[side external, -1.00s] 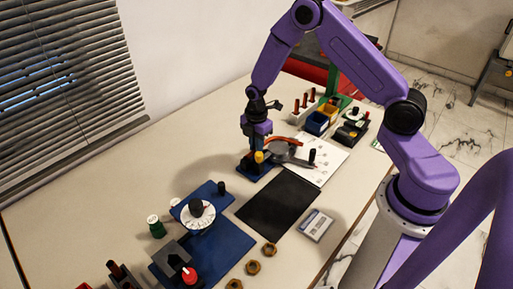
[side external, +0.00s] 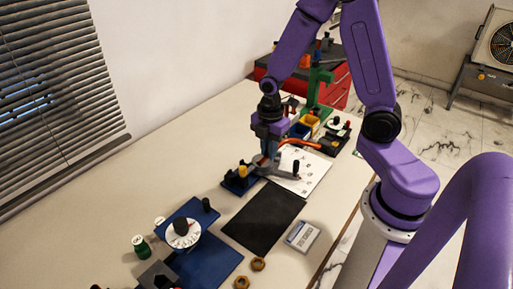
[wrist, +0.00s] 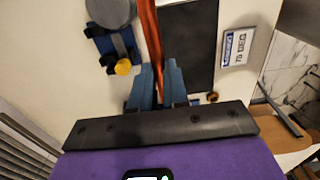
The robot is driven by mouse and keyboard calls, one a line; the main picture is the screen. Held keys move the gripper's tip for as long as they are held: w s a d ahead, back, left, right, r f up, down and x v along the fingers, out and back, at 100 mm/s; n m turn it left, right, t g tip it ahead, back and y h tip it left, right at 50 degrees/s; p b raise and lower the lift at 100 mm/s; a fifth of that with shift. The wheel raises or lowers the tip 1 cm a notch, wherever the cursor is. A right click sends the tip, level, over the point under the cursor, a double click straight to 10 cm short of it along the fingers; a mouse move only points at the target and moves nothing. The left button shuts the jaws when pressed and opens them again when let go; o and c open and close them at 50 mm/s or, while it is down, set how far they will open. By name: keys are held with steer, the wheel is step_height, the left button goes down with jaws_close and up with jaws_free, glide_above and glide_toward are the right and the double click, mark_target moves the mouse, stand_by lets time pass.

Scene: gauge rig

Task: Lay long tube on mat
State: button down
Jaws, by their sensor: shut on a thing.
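The long tube is orange (side external: 300,143). My gripper (side external: 272,150) is shut on it and holds it above the white printed sheet. In the wrist view the tube (wrist: 149,38) runs up from between my blue fingers (wrist: 158,88) and leaves the top of the picture. The mat is a flat black rectangle (side external: 263,217), bare, in front of my gripper. It also shows in the wrist view (wrist: 197,40), right of the tube. The tube is apart from the mat. My fingertips are small and partly hidden in the side view.
A blue fixture with a yellow knob (side external: 240,178) stands left of my gripper. A black post (side external: 296,168) stands on the white sheet (side external: 313,178). A labelled box (side external: 302,236) lies right of the mat; a dial (side external: 183,233) stands on its left. Bins (side external: 307,123) stand behind.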

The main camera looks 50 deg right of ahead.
steer(key=s, duration=0.2)
glide_above(242, 225)
step_height(242, 225, down, 6)
steer(key=shift+f, duration=0.15)
steer(key=shift+a+f, duration=0.1)
steer(key=shift+f, duration=4.25)
steer(key=c, duration=1.1)
jaws_free()
steer(key=shift+o, duration=0.2)
